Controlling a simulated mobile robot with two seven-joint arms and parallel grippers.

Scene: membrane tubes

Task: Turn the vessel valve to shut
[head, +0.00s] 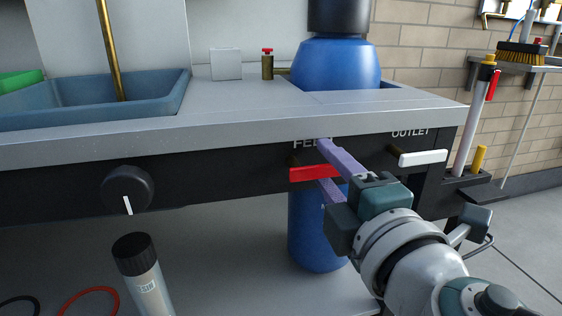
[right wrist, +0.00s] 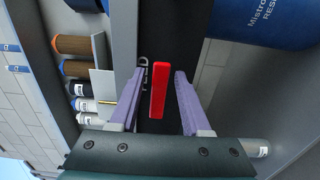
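A red lever handle (head: 314,173) lies level on the dark front panel under the FEED label. A white lever handle (head: 423,158) lies almost level under the OUTLET label. A small brass valve with a red top (head: 267,64) stands on the counter beside the blue vessel (head: 338,64); I cannot tell which fitting is the vessel valve. My right gripper (head: 324,164) is open at the red handle, its purple fingers above and below it. The right wrist view shows the red handle (right wrist: 158,90) between the fingers, with a gap on both sides. My left gripper is out of view.
A black knob with a white mark (head: 127,188) is on the panel at left. A blue sink (head: 95,100) is set into the counter above. A black-capped cylinder (head: 142,272) stands below the knob. Tools stand in a holder at the right end.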

